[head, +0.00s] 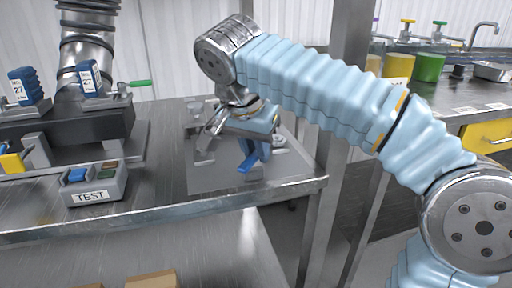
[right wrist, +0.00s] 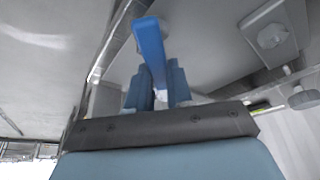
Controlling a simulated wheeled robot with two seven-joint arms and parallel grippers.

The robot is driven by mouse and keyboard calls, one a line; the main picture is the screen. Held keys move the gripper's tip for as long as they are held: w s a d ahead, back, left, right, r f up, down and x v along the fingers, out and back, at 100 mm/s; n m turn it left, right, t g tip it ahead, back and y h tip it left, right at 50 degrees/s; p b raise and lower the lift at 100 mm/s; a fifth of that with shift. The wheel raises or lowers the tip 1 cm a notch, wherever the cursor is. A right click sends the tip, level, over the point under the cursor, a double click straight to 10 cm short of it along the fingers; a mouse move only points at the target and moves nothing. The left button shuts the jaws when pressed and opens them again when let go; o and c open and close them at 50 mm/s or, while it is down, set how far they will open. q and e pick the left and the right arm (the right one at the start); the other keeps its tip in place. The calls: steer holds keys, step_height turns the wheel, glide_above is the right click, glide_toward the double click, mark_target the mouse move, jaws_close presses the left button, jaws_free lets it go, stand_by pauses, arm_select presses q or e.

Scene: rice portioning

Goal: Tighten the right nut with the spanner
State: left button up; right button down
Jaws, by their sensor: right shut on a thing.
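My right gripper (head: 258,148) is low over the grey plate on the bench, its fingers pointing down. It is shut on the blue spanner (head: 247,165), whose end sticks out toward the front of the bench. In the right wrist view the spanner (right wrist: 150,45) is a blue bar between the two blue fingers (right wrist: 158,92). A pale round part, perhaps a nut (head: 280,141), sits just right of the gripper. A grey nut-like head (right wrist: 272,36) shows in the right wrist view, apart from the spanner's visible end. The spanner's other end is hidden. My left gripper is out of view.
A grey TEST box (head: 97,190) with blue and green buttons stands at the bench's front left. Behind it is a dark fixture (head: 70,127) with blue blocks labelled 27. Metal fittings (head: 205,140) stand left of the gripper. The bench's front edge (head: 165,212) is close.

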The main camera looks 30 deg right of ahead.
steer(key=shift+w+a+r+m+p, duration=0.15)
steer(key=shift+w+a+m+p, duration=0.05)
steer(key=shift+w+m+p, duration=0.25)
steer(key=shift+w+a+m+g+p, duration=0.2)
steer(key=shift+w+m+g+p, duration=0.05)
steer(key=shift+m+g+p, duration=0.1)
steer(key=shift+w, duration=0.1)
steer(key=shift+w+a+m+h+p, duration=0.2)
steer(key=shift+w+m+h+p, duration=0.15)
steer(key=shift+m+p, duration=0.2)
steer(key=shift+w+a+g, duration=0.1)
steer(key=shift+w+g, duration=0.1)
steer(key=shift+g, duration=0.05)
steer(key=shift+w+m, duration=0.25)
steer(key=shift+m, duration=0.2)
steer(key=shift+a, duration=0.1)
